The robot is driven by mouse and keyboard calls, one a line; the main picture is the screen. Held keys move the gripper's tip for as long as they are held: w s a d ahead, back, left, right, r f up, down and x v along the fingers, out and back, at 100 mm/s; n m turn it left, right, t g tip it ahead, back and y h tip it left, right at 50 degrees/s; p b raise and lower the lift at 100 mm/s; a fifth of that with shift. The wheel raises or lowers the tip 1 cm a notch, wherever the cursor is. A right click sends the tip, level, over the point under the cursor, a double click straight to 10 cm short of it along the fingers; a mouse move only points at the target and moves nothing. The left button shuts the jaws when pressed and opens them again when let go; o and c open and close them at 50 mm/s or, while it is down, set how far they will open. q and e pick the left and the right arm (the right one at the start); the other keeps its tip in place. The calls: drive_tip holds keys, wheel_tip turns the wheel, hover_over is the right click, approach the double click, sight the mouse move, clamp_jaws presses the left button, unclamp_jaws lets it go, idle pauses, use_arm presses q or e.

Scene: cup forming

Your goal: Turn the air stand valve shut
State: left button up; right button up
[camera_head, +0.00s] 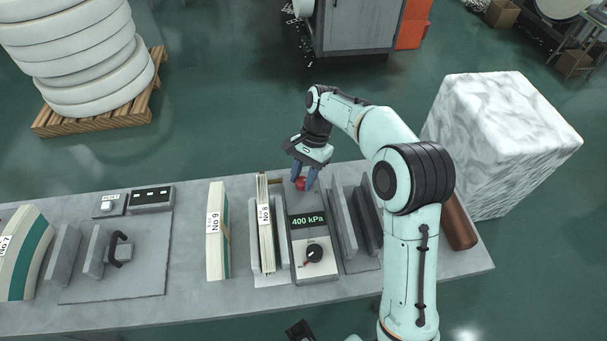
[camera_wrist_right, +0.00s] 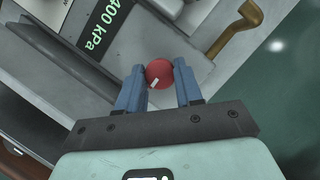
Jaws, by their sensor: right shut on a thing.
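The air stand (camera_head: 317,268) is a grey box on the bench with a green "400 kPa" display (camera_head: 307,219) and a black knob (camera_head: 314,253) with a red mark at its near end. The valve is a round red knob (camera_head: 301,184) with a white mark at the stand's far end. My right gripper (camera_head: 304,177) is at the red knob, reaching from the far side. In the right wrist view its blue fingers (camera_wrist_right: 160,80) stand on both sides of the red knob (camera_wrist_right: 159,74), shut on it.
Booklets labelled No 9 (camera_head: 217,232) and No 8 (camera_head: 265,232) stand left of the stand, and grey plates (camera_head: 344,222) stand right of it. A control box (camera_head: 152,198) sits farther left. A brass-coloured pipe (camera_wrist_right: 232,32) is near the knob. A marbled white block (camera_head: 500,130) stands behind the bench.

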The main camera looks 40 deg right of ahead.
drive_tip(key=shift+r+n+p, duration=0.2)
drive_tip(key=shift+n+p, duration=0.3)
drive_tip(key=shift+p, duration=0.2)
drive_tip(key=n+p, duration=0.2)
drive_tip(key=n+g+h+p, duration=0.1)
drive_tip(key=n+p, duration=0.1)
drive_tip(key=n+g+h+p, duration=0.1)
drive_tip(key=n+p, duration=0.1)
drive_tip(key=n, duration=0.1)
drive_tip(key=shift+w+a+p, duration=0.15)
drive_tip(key=shift+w+p, duration=0.15)
drive_tip(key=n+h+p, duration=0.1)
drive_tip(key=n, duration=0.1)
drive_tip(key=shift+n+g, duration=0.4)
drive_tip(key=shift+a+n+h+p, duration=0.1)
drive_tip(key=shift+n+h+p, duration=0.35)
drive_tip(key=shift+n, duration=0.45)
drive_tip(key=shift+n+h, duration=0.35)
drive_tip(key=shift+n, duration=0.85)
use_arm(q)
drive_tip(key=w+r, duration=0.6)
drive_tip(key=r, duration=0.6)
drive_tip(key=shift+r+t+p, duration=0.15)
drive_tip(key=shift+t+p, duration=0.15)
drive_tip(key=shift+p, duration=0.05)
use_arm(e)
drive_tip(key=shift+a+f+n+h, duration=0.1)
drive_tip(key=shift+n+h, duration=0.4)
drive_tip(key=shift+n, duration=0.7)
drive_tip(key=o, duration=1)
